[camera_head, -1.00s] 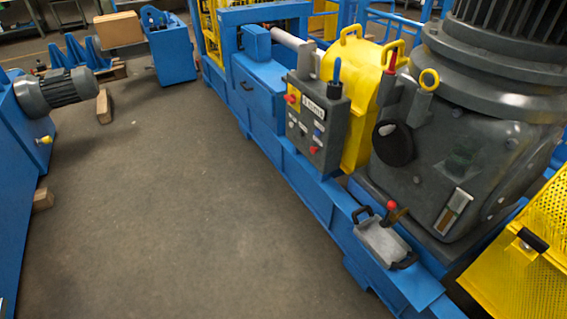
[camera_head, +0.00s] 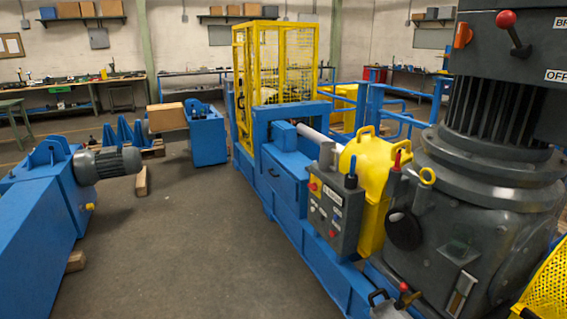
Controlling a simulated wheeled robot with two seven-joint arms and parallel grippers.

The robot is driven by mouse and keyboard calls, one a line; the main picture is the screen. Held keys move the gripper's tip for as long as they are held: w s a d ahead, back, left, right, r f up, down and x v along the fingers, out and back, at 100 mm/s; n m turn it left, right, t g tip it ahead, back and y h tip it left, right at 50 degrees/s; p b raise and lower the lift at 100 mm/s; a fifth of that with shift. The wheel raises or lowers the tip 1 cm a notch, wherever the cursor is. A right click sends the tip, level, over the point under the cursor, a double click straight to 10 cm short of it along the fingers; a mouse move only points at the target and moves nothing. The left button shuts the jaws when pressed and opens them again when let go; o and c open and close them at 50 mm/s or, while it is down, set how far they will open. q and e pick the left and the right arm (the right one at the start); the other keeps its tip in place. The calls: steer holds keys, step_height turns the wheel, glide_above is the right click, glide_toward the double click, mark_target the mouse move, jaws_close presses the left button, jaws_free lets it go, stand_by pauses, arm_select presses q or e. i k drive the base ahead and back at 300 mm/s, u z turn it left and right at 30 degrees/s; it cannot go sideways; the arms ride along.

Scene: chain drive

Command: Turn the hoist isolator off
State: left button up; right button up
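A grey control box (camera_head: 337,218) stands on the blue machine frame right of centre. A red knob on a yellow plate (camera_head: 315,187) sits at its upper left, with several small buttons and a red button (camera_head: 332,233) below. Its label is too small to read, so I cannot tell if this is the hoist isolator. Neither of my grippers is in view.
A large grey motor and gearbox (camera_head: 455,235) fills the right side, with a yellow chain guard (camera_head: 365,175) beside the control box. A blue machine with a motor (camera_head: 105,165) stands at the left. The grey floor (camera_head: 170,250) between is open.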

mark_target(314, 187)
steer(key=u, duration=0.85)
steer(key=i, duration=1.8)
steer(key=u, duration=0.15)
steer(key=i, duration=1.85)
steer(key=z, duration=1.55)
steer(key=i, duration=0.75)
steer(key=z, duration=0.6)
